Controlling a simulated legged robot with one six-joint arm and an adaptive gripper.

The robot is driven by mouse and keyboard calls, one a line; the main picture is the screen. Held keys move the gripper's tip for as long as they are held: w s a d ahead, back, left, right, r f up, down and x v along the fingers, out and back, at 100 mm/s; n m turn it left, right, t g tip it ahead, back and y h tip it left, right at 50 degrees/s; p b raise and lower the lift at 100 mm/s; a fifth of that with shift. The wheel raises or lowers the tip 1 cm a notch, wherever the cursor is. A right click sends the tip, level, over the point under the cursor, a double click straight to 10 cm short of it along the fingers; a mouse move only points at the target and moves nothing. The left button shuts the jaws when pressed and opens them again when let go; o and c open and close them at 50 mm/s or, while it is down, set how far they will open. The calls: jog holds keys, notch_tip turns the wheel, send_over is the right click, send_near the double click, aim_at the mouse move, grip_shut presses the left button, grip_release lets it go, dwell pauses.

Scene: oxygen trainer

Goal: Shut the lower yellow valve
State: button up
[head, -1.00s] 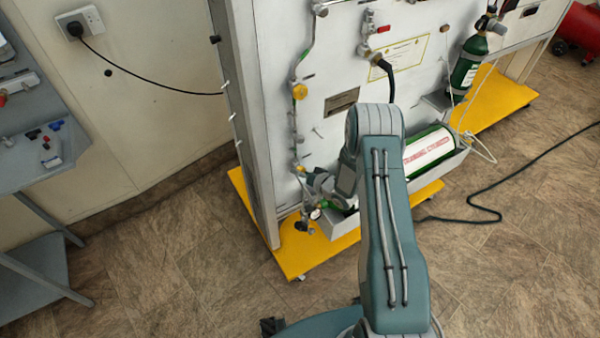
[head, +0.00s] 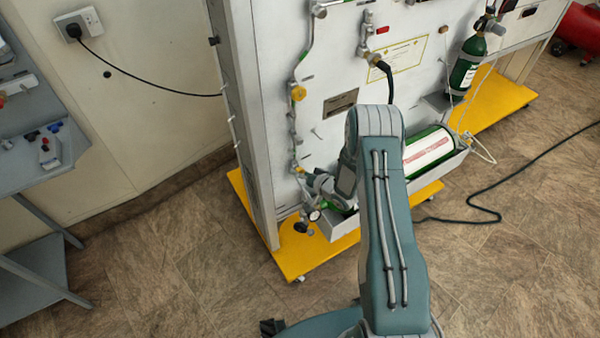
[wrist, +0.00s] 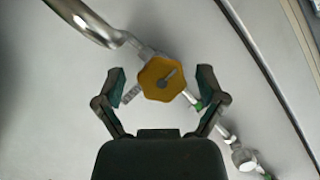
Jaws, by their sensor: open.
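A yellow valve knob (wrist: 160,79) with a grey pointer-like mark sits on a pipe in the wrist view. My gripper (wrist: 161,77) is open, with one finger on each side of this knob. Gaps show between the fingers and the knob, and I cannot tell the depth between them. In the head view, a small lower yellow valve (head: 297,170) is low on the panel's left pipe, just left of my wrist. An upper yellow valve (head: 299,93) is higher on that pipe. My fingers are not clear in the head view.
The white panel (head: 338,130) stands on a yellow base (head: 290,262). A green cylinder (head: 428,150) lies in a tray right of my arm. A curved metal pipe (wrist: 88,22) passes above left of the knob. Open floor lies in front.

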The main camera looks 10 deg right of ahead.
jog(key=v, duration=1.2)
jog(key=shift+f, duration=0.2)
jog(key=a+f+n+t+h, duration=0.25)
jog(key=n+t, duration=0.25)
jog(key=n, duration=0.4)
jog(key=x, duration=1)
jog(key=shift+a+f, duration=0.4)
jog(key=c, duration=1.1)
